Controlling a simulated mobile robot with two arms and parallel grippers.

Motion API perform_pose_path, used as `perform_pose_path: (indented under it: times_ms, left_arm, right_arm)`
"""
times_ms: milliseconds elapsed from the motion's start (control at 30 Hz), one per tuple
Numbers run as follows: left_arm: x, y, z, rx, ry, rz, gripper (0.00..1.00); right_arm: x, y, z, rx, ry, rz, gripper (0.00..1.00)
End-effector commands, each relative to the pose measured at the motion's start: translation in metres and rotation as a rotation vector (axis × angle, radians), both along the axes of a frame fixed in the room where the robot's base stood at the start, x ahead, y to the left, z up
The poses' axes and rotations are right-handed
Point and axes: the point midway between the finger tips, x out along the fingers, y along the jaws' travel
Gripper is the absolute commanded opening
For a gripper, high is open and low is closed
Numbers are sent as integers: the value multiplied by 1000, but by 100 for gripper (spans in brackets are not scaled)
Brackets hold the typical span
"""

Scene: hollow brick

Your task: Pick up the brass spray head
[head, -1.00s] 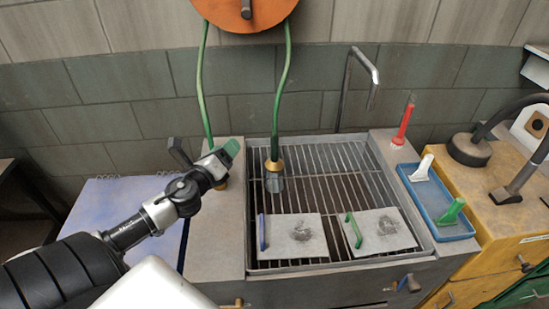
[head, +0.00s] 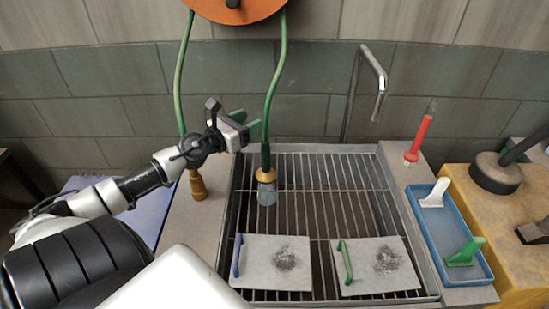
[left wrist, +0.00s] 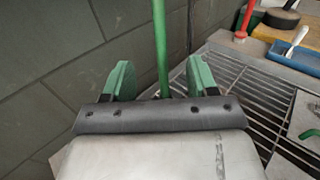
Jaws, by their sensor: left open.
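Two green hoses hang from the orange reel. The left one ends in an all-brass spray head (head: 197,186) by the sink's left ledge. The right hose (head: 274,85) ends over the grate in a brass collar with a grey, see-through head (head: 266,188). My left gripper (head: 247,123) is open and empty, its green fingertips just left of the right hose and above its end. In the left wrist view a green hose (left wrist: 160,40) shows between and beyond the open fingers (left wrist: 161,80); contact cannot be told. Neither hose end shows there. My right gripper is not in view.
The steel sink grate (head: 330,215) carries two pale tiles (head: 283,266) with dark smudges and coloured handles. A steel tap (head: 378,85) stands behind. A red-handled tool (head: 419,138) and a blue tray (head: 478,268) are at right. The wall is close behind.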

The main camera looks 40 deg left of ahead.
Motion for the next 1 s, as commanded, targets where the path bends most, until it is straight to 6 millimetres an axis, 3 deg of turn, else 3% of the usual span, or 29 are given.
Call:
perform_pose_path:
  times_ms: [33,267,567,900,1000]
  left_arm:
    - [0,0,-13,-1,0,0,58]
    - [0,0,-43,-2,0,0,58]
    - [0,0,-69,-5,-2,2,58]
    - [0,0,-138,-8,-1,4,58]
    - [9,0,-134,-2,-3,1,58]
  right_arm:
    - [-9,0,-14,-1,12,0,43]
    - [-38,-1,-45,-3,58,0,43]
    - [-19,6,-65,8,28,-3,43]
    - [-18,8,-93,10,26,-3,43]
    - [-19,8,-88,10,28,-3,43]
